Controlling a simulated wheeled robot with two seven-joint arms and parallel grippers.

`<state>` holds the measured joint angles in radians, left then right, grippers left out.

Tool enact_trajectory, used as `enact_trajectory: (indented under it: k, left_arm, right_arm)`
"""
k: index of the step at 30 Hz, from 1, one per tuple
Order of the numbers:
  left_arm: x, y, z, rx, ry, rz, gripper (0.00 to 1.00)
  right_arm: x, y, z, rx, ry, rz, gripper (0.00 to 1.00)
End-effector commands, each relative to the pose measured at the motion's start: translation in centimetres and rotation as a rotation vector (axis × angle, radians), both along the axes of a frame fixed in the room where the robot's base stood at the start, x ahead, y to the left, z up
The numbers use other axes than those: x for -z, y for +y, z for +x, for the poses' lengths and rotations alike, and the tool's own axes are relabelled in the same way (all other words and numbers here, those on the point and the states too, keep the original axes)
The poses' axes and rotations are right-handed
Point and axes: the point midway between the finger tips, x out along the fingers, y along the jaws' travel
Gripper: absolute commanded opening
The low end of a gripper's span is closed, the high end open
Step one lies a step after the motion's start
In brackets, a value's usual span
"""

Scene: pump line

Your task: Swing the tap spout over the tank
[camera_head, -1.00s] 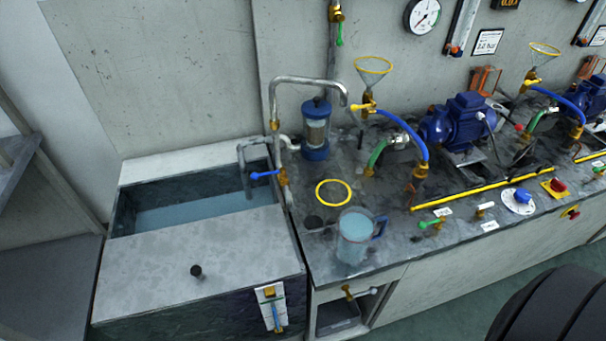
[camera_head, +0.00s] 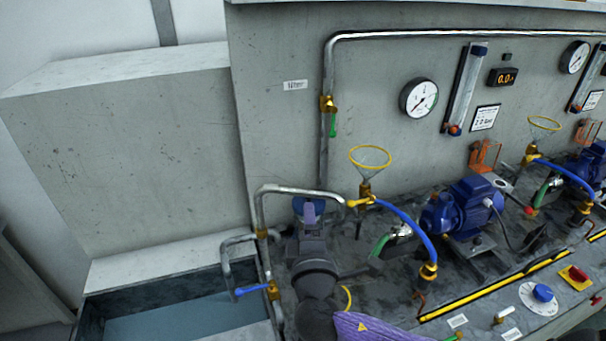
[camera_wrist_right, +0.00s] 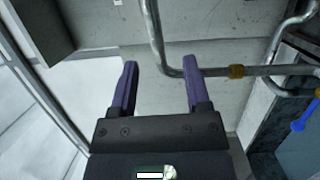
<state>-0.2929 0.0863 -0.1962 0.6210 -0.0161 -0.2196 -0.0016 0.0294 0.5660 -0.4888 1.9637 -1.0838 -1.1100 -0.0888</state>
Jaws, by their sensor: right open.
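The tap spout (camera_head: 300,190) is a bent metal pipe that rises from a brass collar, runs right and curves down over the worktop. The water tank (camera_head: 95,298) lies to its left. My right gripper (camera_head: 308,212) is just below the spout's horizontal run in the head view. In the right wrist view its purple fingers (camera_wrist_right: 159,70) are open and empty. There the spout (camera_wrist_right: 155,30) bends near the right fingertip; I cannot tell whether they touch. The spout's riser with its brass collar (camera_wrist_right: 236,71) runs to the right. My left gripper is not in view.
A blue-handled valve (camera_head: 252,290) sits low on the riser. A smaller bent pipe (camera_head: 226,255) reaches over the tank. A yellow-rimmed funnel (camera_head: 370,157), a blue hose (camera_head: 412,225) and a pump (camera_head: 462,208) stand to the right. My right arm hides part of the worktop.

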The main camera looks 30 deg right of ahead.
Motion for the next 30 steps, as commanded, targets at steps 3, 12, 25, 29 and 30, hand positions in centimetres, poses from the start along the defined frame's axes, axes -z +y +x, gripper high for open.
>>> enact_trajectory:
  k: [3,12,25,29,30]
  left_arm:
    - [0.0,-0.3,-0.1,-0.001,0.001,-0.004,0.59]
    - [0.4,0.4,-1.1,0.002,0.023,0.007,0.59]
    - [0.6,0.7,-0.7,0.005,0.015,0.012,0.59]
    - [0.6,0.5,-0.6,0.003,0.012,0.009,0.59]
    - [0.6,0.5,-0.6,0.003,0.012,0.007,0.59]
  right_arm:
    - [-0.3,-0.5,1.2,-0.004,-0.008,-0.022,0.61]
    - [-0.6,-3.7,6.7,-0.001,-0.007,-0.016,0.61]
    - [-0.7,-4.7,8.8,-0.003,-0.003,-0.012,0.61]
    - [-0.7,-4.7,8.8,-0.003,-0.003,-0.012,0.44]
    - [-0.7,-4.7,8.8,-0.003,-0.003,-0.012,0.36]
